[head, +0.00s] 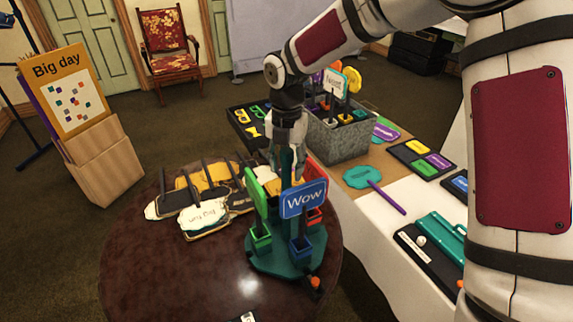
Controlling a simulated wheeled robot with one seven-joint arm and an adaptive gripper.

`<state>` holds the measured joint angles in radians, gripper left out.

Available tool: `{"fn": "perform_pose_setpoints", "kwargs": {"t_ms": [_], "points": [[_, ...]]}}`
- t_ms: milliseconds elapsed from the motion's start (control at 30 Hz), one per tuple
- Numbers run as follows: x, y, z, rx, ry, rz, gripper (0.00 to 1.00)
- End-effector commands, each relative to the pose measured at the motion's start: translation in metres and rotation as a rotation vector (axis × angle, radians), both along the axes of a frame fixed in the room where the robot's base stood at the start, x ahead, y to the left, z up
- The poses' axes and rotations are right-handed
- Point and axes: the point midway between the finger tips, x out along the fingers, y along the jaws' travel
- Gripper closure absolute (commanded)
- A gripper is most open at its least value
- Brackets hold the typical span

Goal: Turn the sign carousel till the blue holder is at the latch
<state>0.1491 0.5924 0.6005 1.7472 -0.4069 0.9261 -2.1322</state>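The sign carousel (275,263) has a teal base and stands near the right edge of the round dark table. The green holder (261,239) with a green sign is at left, and the red holder (314,217) is behind right, partly hidden. An orange-tipped piece, seemingly the latch (315,283), sits at the front right rim, close to the blue holder; exact alignment is unclear. My gripper (287,150) points down at the top of the teal centre post; its fingertips are not clear.
Several sign boards with dark sticks (207,214) lie on the round table (160,275) left of the carousel. A grey metal bin (340,143) of signs stands on the long table behind right. A "Big day" board (62,90) stands at left. The round table's front left is clear.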

Motion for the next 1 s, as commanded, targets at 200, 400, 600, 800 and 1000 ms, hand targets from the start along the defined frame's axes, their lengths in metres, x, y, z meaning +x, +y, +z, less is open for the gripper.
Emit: {"fn": "perform_pose_setpoints", "kwargs": {"t_ms": [200, 400, 600, 800, 1000], "points": [[0.000, 0.000, 0.000, -0.001, 0.001, 0.000, 0.56], [0.001, 0.000, 0.019, 0.001, -0.002, -0.001, 0.56], [0.000, 0.000, 0.059, 0.001, -0.003, -0.001, 0.56], [0.000, 0.000, 0.096, 0.001, -0.003, -0.002, 0.56], [0.000, 0.000, 0.116, 0.000, 0.000, 0.000, 0.56]]}}
